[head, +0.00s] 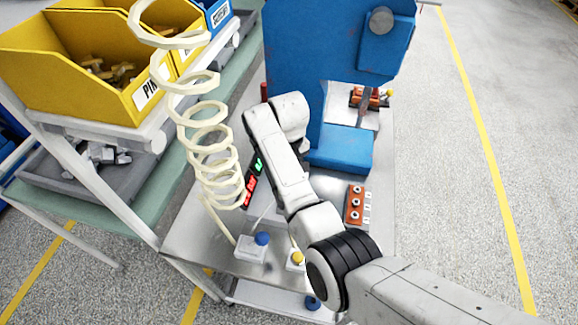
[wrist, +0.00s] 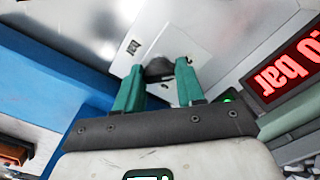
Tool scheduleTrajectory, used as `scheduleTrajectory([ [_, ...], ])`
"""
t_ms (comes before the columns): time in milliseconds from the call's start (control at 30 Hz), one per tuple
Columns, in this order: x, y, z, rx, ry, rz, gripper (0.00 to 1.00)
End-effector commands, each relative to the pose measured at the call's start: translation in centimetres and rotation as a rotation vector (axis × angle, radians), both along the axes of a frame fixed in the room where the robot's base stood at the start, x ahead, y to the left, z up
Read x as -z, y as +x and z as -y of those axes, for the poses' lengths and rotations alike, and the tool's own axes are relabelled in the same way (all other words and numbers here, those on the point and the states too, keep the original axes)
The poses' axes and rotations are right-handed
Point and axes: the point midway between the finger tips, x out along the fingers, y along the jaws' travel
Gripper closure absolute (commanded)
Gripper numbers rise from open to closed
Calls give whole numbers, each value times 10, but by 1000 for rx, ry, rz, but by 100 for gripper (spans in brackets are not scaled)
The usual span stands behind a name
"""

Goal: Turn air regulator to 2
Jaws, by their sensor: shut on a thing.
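My gripper (wrist: 159,80) has two green fingers. They are shut on the dark round knob (wrist: 159,67) of the air regulator, one finger on each side. The knob sits on a pale panel (wrist: 195,45). A red digital display (wrist: 288,75) at the right of the wrist view ends in "0 bar"; its first figure is cut off, so I cannot read the full value. In the head view the red display (head: 250,191) shows partly beside my arm. My arm hides the gripper and knob there.
A blue press (head: 320,50) stands behind my arm. A cream coiled hose (head: 215,150) hangs at the left, near yellow bins (head: 125,100). A box with a blue button (head: 261,239), a yellow button (head: 297,257) and an orange block (head: 355,205) are nearby. Floor at the right is clear.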

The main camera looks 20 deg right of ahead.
Motion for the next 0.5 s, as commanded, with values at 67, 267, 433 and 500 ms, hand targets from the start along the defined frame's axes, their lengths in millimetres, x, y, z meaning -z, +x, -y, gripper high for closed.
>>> scheduleTrajectory([
  [67, -2, 2, 0, -9, 0, 6, 92],
  [267, -2, 2, 0, -16, 0, 6, 92],
  [433, -2, 2, 0, -16, 0, 7, 92],
  [500, -2, 2, 0, -16, 0, 7, 61],
])
